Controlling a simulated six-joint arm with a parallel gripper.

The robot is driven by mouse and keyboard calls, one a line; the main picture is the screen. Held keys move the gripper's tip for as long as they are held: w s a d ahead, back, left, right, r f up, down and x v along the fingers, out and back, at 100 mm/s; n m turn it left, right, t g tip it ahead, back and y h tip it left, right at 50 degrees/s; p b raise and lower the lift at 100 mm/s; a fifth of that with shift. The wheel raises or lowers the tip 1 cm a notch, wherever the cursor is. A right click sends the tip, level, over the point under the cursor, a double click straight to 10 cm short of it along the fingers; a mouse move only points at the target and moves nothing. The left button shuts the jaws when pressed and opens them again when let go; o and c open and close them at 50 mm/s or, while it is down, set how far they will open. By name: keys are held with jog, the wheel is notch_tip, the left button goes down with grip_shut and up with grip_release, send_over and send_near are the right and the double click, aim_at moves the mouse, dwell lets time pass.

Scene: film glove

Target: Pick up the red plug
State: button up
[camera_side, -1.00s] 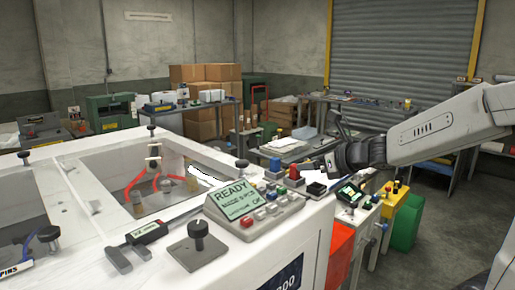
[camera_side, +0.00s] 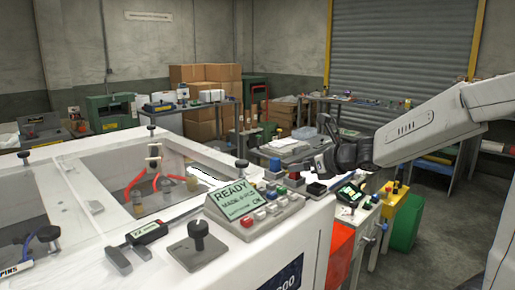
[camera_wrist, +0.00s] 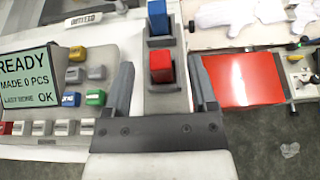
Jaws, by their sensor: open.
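The red plug (camera_wrist: 161,67) stands upright in a grey holder (camera_wrist: 163,103) in the wrist view, beside a blue plug (camera_wrist: 157,18) in a similar holder. In the side view the red plug (camera_side: 295,176) shows small at the right end of the white machine. My gripper (camera_wrist: 161,62) is open and empty. In the wrist picture its fingers lie left and right of the red plug, with gaps on both sides. The gripper also shows in the side view (camera_side: 322,146), close to the red plug; the exact height gap is unclear.
A control panel with a READY screen (camera_wrist: 28,80) and coloured buttons lies left of the gripper. A red panel (camera_wrist: 238,80) lies to its right. White gloves (camera_wrist: 230,14) lie at the upper right. The side view shows a caliper-like tool (camera_side: 137,245) on the machine.

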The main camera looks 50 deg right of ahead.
jog(key=shift+x, duration=2.5)
jog(key=shift+c, duration=0.2)
grip_shut()
